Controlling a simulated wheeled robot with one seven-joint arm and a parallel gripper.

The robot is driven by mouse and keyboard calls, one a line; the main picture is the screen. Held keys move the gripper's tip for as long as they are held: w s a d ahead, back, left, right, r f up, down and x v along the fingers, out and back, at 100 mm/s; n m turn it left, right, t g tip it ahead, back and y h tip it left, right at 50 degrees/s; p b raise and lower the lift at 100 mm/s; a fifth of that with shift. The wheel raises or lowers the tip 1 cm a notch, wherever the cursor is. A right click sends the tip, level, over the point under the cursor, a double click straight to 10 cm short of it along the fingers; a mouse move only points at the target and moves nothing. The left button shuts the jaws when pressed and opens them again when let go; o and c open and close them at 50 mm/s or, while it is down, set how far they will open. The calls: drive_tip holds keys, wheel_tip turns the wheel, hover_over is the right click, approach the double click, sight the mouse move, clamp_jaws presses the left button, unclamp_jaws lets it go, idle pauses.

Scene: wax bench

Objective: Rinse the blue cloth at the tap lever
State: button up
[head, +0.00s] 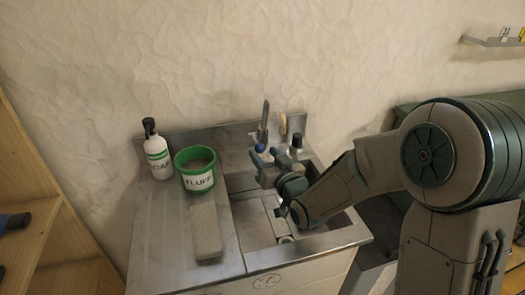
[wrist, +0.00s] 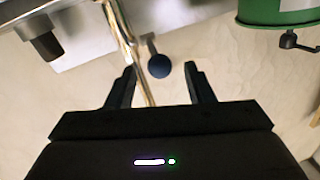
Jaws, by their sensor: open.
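The tap (head: 265,118) stands at the back of the metal sink (head: 335,240). A lever with a round blue knob (head: 260,148) shows beside it. In the wrist view the dark blue knob (wrist: 159,66) on its short stem lies between my fingertips, with wall behind it. The metal tap pipe (wrist: 122,35) runs down close to the left finger. My gripper (head: 264,164) is open at the tap, and no cloth shows between its fingers. Whether a finger touches the knob I cannot tell. I see no blue cloth in either view; my arm hides part of the basin.
A white soap bottle (head: 158,158) and a green-rimmed tub marked FLUFF (head: 196,177) stand on the left drainboard. A grey block (head: 206,232) lies in front of them. A wooden shelf (head: 35,235) is at far left. A wall shelf (head: 490,42) is upper right.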

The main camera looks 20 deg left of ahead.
drive_tip(key=shift+x, duration=0.95)
clamp_jaws()
drive_tip(key=shift+f, duration=0.15)
